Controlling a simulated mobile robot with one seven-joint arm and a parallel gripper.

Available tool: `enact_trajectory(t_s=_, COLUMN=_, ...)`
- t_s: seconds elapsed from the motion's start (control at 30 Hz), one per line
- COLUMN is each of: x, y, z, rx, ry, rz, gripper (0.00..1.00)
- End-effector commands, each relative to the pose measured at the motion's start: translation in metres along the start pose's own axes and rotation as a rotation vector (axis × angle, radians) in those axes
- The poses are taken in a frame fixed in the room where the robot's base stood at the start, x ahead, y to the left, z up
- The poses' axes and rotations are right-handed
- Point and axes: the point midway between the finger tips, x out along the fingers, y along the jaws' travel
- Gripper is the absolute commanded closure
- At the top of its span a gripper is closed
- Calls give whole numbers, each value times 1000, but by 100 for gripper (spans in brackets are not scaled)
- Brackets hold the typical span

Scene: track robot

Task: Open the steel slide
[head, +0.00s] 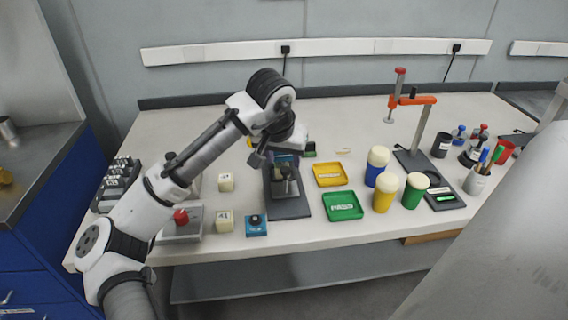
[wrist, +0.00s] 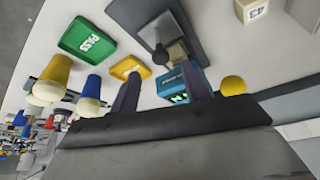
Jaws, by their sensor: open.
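A dark grey device with a flat base plate (head: 290,208) and an upright block (head: 284,186) stands on the bench in the middle of the head view. In the wrist view its plate (wrist: 190,22) is beyond my fingers, with a dark round-ended part (wrist: 161,54) at its near end. I cannot tell for certain which part is the steel slide, or its position. My gripper (wrist: 160,72) is open and empty, with its two fingers apart. It is over the back end of the device and seems not to touch it.
A blue box with a display (wrist: 181,84) and a yellow ball (wrist: 232,85) are close to my fingers. A yellow tray (head: 329,174) and green tray (head: 342,206) lie right of the device.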

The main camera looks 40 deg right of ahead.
Motion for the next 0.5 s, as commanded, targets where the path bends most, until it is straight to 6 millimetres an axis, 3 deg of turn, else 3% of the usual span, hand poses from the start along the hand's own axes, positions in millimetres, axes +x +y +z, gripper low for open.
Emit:
enact_trajectory(t_s=0.2, x=33, y=0, z=0, rx=-2, ry=-1, rz=-1, gripper=53)
enact_trajectory(t_s=0.5, x=46, y=0, z=0, rx=-1, ry=2, rz=0, gripper=53)
